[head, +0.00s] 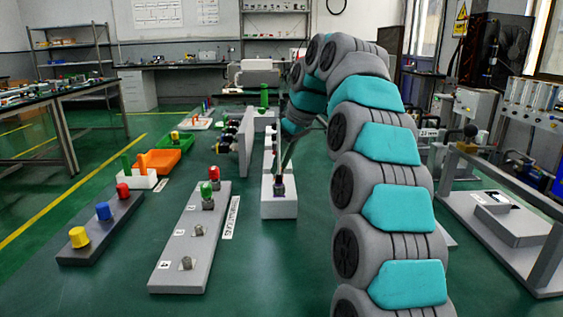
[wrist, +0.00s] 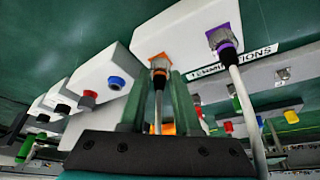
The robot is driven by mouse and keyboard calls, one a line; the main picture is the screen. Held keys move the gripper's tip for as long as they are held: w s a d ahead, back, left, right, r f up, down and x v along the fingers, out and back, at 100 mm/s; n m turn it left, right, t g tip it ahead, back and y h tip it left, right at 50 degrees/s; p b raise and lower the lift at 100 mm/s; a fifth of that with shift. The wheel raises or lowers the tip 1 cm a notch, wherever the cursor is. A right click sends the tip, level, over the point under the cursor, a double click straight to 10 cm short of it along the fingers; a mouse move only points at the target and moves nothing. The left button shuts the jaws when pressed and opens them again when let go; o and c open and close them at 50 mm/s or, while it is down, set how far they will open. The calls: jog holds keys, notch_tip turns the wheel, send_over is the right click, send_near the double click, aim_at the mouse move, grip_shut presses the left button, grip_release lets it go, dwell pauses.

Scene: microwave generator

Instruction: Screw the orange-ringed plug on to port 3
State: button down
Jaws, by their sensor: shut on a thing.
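In the wrist view the orange-ringed plug (wrist: 159,65) stands at a white block, with an orange patch behind it and a pale cable running down. My gripper (wrist: 160,88) is shut on this plug, with one green finger on each side. A purple-ringed plug (wrist: 224,43) with a pale cable is beside it, on the right. My arm hides the gripper there.
A dark board (head: 100,225) with yellow, blue and red caps lies left of the terminations board. A white holder (head: 143,182) and an orange bin (head: 160,168) stand behind. White blocks (head: 279,208) stand in a row near the gripper. Green floor between the boards is clear.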

jog(key=c, duration=0.6)
grip_release()
jog(key=shift+s+d+r, duration=0.1)
jog(key=shift+d+r, duration=0.1)
jog(key=shift+r, duration=0.35)
jog(key=s+d+b, duration=0.2)
jog(key=s+d, duration=0.5)
jog(key=d, duration=0.2)
jog(key=shift+d, duration=0.3)
jog(key=shift+s, duration=0.1)
